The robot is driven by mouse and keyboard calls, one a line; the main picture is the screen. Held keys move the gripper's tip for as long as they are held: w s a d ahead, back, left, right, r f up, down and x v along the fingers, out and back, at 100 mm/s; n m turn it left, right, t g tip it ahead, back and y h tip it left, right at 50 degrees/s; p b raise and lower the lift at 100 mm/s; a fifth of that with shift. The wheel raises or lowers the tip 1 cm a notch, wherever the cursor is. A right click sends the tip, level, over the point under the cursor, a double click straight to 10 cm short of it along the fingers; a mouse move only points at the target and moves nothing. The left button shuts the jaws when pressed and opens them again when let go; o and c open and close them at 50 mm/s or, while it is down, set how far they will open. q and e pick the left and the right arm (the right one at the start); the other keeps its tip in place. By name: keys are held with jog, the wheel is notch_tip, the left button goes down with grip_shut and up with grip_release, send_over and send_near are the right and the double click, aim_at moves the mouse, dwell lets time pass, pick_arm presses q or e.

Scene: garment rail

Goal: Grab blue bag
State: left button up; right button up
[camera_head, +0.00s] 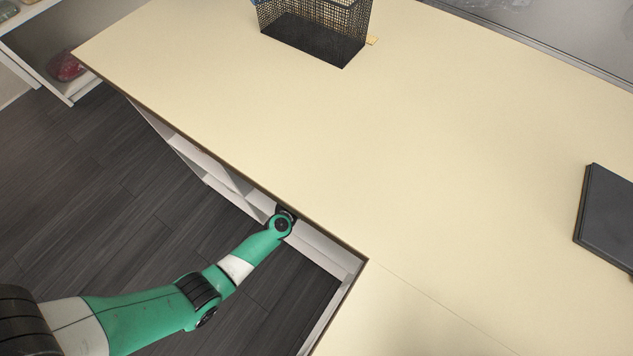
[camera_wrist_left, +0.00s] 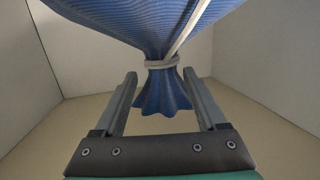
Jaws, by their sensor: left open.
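The blue bag (camera_wrist_left: 150,25) fills the upper part of the left wrist view. A pale cord (camera_wrist_left: 162,62) ties its neck, and the gathered end (camera_wrist_left: 163,92) flares below the tie. My left gripper (camera_wrist_left: 165,80) is open, with one finger on each side of the gathered end and a gap visible at both sides. In the head view my left arm reaches to the shelf opening under the counter, and its gripper and the bag are hidden there by the counter edge. My right gripper is in neither view.
The pale counter (camera_head: 430,170) lies above my left arm's reach, its edge close to the wrist. The bag is inside a pale-walled compartment (camera_wrist_left: 265,55). A black mesh basket (camera_head: 315,30) and a dark flat object (camera_head: 608,218) are on the counter. A red item (camera_head: 66,66) lies on a left shelf.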

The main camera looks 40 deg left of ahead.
pick_arm(q)
jog(key=shift+w+a+f, duration=0.1)
jog(key=shift+w+f, duration=0.05)
jog(key=shift+f, duration=0.05)
jog(key=b+x, duration=0.4)
jog(key=x, duration=0.1)
jog(key=shift+a+f, duration=0.15)
jog(key=shift+f, duration=0.05)
jog(key=shift+r, duration=0.1)
grip_shut()
dwell(0.8)
jog(key=shift+r, duration=0.1)
